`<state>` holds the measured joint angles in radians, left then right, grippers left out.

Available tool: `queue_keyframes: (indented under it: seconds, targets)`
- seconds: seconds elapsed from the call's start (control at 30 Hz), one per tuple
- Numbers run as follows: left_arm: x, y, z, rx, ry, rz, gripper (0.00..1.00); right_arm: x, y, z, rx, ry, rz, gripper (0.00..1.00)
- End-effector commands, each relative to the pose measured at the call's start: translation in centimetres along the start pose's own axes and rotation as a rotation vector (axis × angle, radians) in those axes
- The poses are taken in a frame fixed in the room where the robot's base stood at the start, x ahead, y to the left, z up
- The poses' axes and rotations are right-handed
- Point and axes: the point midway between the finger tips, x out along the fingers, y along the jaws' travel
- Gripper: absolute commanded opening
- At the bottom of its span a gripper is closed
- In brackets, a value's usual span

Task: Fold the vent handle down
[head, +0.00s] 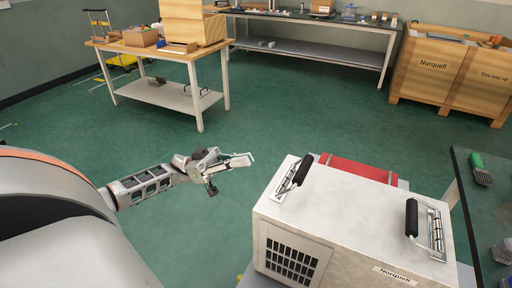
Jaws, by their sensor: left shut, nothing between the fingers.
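A white case (345,210) with a dark vent grille (291,262) in its front face stands at the lower right. Two handles with black grips are mounted on its top. The left handle (302,171), at the end by the vent, has its grip raised at a slant above its metal plate. The right handle (411,217) also stands up beside its plate, at the end away from the vent. My left gripper (248,160) is shut and empty, left of the case and apart from the left handle. My right gripper is out of view.
A red object (358,170) lies behind the case. A dark table (482,215) with a green-handled brush (480,168) is at the right edge. A wooden workbench (150,50), a long bench (310,55) and wooden crates (440,75) stand farther back. The green floor between is clear.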

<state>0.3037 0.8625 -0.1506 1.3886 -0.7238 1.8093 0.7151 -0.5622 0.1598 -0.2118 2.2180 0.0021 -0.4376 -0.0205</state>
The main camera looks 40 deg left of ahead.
Motion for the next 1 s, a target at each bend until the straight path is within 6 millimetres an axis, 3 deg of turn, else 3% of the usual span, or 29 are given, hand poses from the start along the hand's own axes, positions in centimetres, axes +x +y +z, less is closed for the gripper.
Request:
queue_keyframes:
  seconds: [0.03, 0.4, 0.63, 1.0]
  targets:
    - [1.3, 0.1, -0.6, 0.008, 0.005, 0.006, 0.00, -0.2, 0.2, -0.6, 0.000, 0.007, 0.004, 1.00]
    - [8.4, 0.1, -0.6, 0.007, 0.006, 0.005, 0.00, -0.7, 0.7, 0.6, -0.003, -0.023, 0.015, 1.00]
    - [10.3, 0.0, 2.1, 0.000, 0.002, 0.000, 0.00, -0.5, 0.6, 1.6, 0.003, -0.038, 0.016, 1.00]
    - [11.0, 0.0, 2.8, 0.001, 0.001, 0.000, 0.00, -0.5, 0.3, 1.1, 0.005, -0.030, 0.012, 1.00]
